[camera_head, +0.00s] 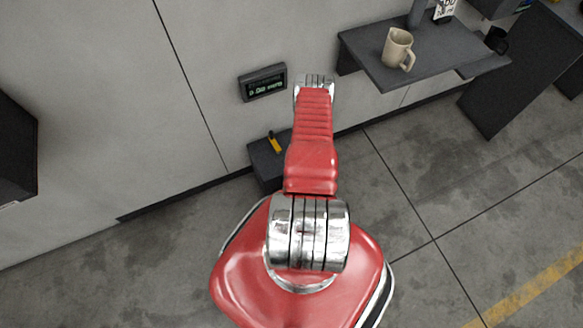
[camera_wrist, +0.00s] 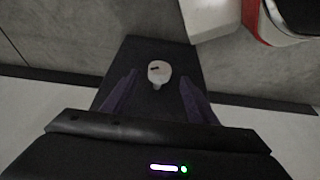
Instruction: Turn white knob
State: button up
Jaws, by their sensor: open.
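The white knob (camera_wrist: 159,72) shows in the wrist view as a small rounded shape with a dark mark, on the face of a dark box (camera_wrist: 130,52). My gripper (camera_wrist: 159,77) is open. Its two dark purple fingers appear to the left and right of the knob, with gaps on both sides. I cannot tell how far the fingertips are from the knob in depth. In the head view my arm hides the knob and my gripper. A dark box (camera_head: 262,170) shows there by the wall's foot, partly behind my arm.
A yellow piece (camera_head: 274,142) is on the box in the head view. A small lit display (camera_head: 263,82) hangs on the wall above. A dark shelf (camera_head: 425,62) with a beige mug (camera_head: 397,49) juts out at right. The floor at right is clear.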

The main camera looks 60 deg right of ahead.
jog(key=shift+x, duration=2.55)
jog(key=shift+c, duration=0.7)
jog(key=shift+a, duration=0.15)
jog(key=c, duration=0.9)
